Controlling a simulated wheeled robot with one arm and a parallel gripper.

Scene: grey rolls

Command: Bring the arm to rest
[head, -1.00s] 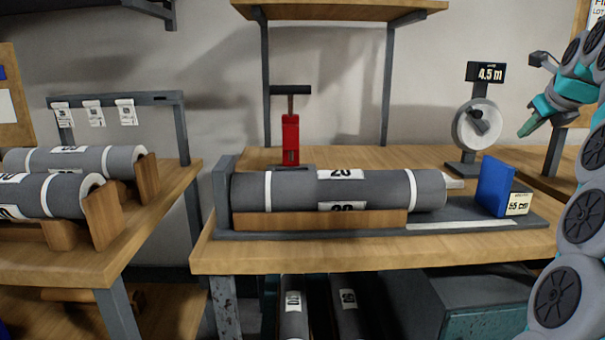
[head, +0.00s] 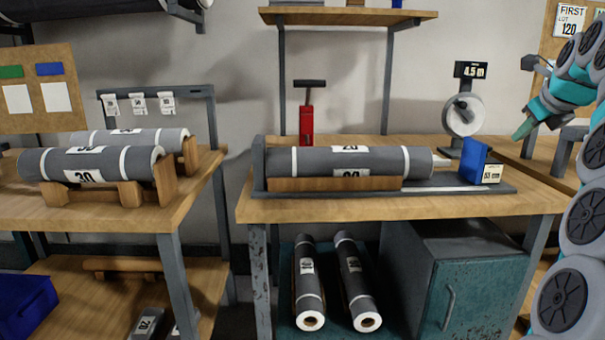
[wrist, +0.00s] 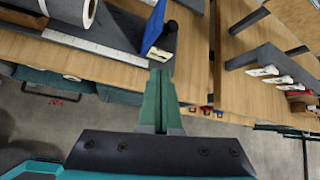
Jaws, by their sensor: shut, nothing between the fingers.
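My gripper (head: 522,131) is at the right of the head view, on my raised, folded arm. Its green fingers also show in the wrist view (wrist: 158,100), pressed together with nothing between them. It is in the air, to the right of the dial gauge, and touches nothing that I can see. In the wrist view the bench's edge and the floor lie beyond the fingers.
The wooden bench (head: 400,211) carries a grey roll (head: 380,162) in a cradle, a blue block (head: 474,160), a red tool (head: 306,122) and a dial gauge (head: 463,114). Two rolls (head: 308,285) lie below. A rack on the left table (head: 90,212) holds more rolls.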

